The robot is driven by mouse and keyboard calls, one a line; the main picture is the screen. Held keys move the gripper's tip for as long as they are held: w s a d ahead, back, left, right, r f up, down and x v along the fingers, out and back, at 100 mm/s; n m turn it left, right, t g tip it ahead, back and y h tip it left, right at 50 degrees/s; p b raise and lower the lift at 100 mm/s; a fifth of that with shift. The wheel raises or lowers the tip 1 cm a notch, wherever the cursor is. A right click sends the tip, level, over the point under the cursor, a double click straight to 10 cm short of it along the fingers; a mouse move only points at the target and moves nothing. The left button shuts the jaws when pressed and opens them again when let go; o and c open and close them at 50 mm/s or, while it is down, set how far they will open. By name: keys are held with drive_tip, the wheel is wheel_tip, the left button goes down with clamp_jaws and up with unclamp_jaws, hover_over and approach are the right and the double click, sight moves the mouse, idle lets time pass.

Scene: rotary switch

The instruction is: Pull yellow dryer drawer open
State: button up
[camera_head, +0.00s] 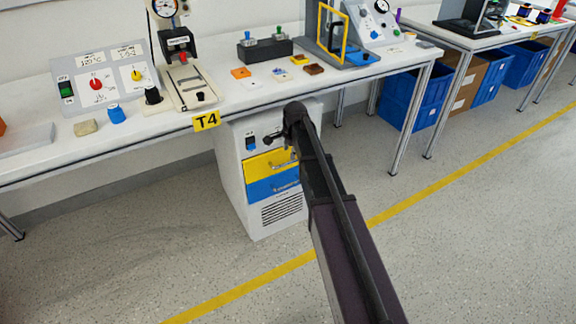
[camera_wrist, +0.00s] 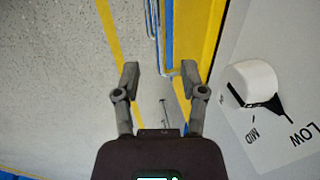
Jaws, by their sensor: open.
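The white dryer cabinet (camera_head: 232,175) stands under the bench, with a yellow drawer (camera_head: 262,168) above a blue drawer (camera_head: 265,188). The yellow drawer looks closed in the head view; my arm hides its right part. In the wrist view the yellow drawer front (camera_wrist: 208,35) is a strip right of centre, with the blue drawer (camera_wrist: 167,30) to its left. My gripper (camera_wrist: 160,76) is open, its right fingertip overlapping the yellow front in the picture. I cannot tell whether it touches. The yellow drawer's handle is not clear between the fingers.
A white knob (camera_wrist: 250,83) marked LOW and MID sits on the dryer panel, close to my right finger. The bench top (camera_head: 240,100) with several devices overhangs the dryer. Open floor (camera_head: 120,250) lies in front, with a yellow line.

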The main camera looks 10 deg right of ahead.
sight(288, 163)
drive_tip(key=shift+w+a+f+b, duration=0.1)
drive_tip(key=shift+w+f+b, duration=0.1)
drive_tip(key=shift+f+b, duration=0.7)
drive_tip(key=shift+w+f+b, duration=0.15)
drive_tip(key=shift+f+b, duration=0.65)
drive_tip(key=shift+f, duration=0.2)
drive_tip(key=shift+w+a+f+b, duration=0.1)
drive_tip(key=shift+w+f+b, duration=0.1)
drive_tip(key=shift+f+b, duration=0.7)
clamp_jaws()
